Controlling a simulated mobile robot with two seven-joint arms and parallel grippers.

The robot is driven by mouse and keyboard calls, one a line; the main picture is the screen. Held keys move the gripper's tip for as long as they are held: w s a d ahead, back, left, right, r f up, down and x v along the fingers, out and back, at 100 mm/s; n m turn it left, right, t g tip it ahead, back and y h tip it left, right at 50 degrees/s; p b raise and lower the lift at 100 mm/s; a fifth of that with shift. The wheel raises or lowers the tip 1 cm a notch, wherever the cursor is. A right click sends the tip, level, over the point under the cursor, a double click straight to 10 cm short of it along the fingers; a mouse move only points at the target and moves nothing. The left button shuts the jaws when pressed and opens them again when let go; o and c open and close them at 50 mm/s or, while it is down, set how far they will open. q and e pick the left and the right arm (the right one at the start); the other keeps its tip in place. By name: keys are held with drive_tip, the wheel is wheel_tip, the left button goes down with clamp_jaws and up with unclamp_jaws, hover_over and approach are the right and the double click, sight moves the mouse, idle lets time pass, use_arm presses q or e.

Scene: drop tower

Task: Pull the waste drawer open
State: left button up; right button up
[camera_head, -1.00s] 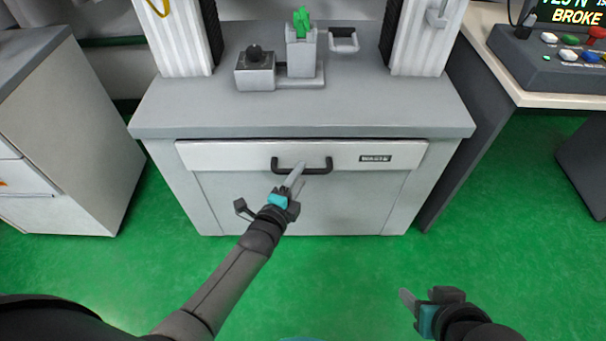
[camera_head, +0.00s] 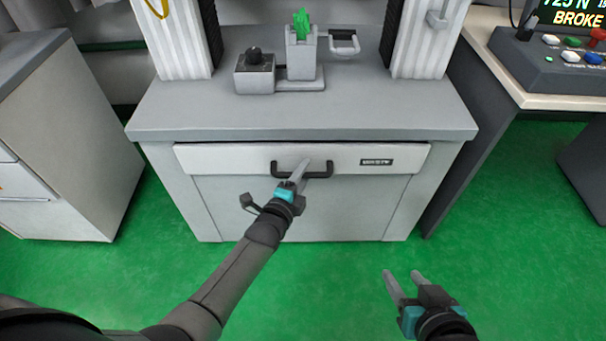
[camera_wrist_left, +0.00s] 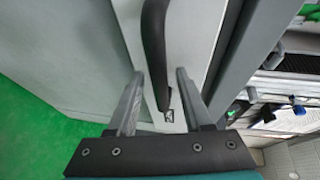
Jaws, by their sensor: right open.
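The waste drawer (camera_head: 225,160) is a pale grey front under the counter with a small dark label at its right. It looks closed or nearly so. Its black bar handle (camera_head: 320,175) sits at the middle of the front. My left gripper (camera_head: 302,170) is at the handle. In the left wrist view the two fingers (camera_wrist_left: 160,88) stand apart, with the dark handle (camera_wrist_left: 154,40) between them and gaps visible on both sides. Whether a finger touches the handle is unclear. My right gripper (camera_head: 405,278) is open and empty, low over the green floor, away from the cabinet.
The grey counter (camera_head: 190,115) overhangs the drawer and carries a box with a black knob (camera_head: 254,72) and a holder with a green piece (camera_head: 302,26). A cabinet (camera_head: 75,140) stands left, a desk with a control panel (camera_head: 560,65) right. Green floor before the drawer is free.

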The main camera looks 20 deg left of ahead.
use_arm(q)
clamp_jaws()
idle(1.2)
